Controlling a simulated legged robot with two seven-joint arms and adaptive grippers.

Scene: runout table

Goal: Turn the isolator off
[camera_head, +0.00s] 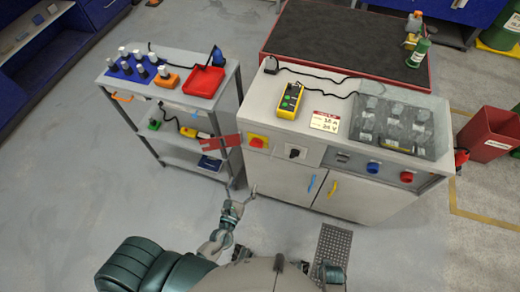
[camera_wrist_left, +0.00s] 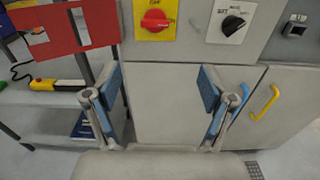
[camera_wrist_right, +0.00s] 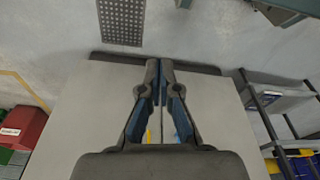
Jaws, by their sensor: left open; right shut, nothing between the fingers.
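The isolator (camera_head: 257,141) is a red rotary knob on a yellow plate, at the left of the cabinet front. In the left wrist view the isolator (camera_wrist_left: 155,21) is at the top, its red handle looking roughly horizontal; the lettering is too small to read. My left gripper (camera_head: 241,192) is open and empty, in front of the cabinet and below the isolator, apart from it. Its two blue-padded fingers (camera_wrist_left: 160,85) frame the bare cabinet front. My right gripper (camera_wrist_right: 162,78) is shut and empty, seen in its own wrist view.
A black selector switch (camera_head: 293,153) sits right of the isolator. A red panel (camera_head: 220,142) juts out to its left, beside a shelf trolley (camera_head: 175,104). Blue (camera_head: 310,184) and yellow (camera_head: 333,188) door handles are lower down. Blue and red knobs are further right.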

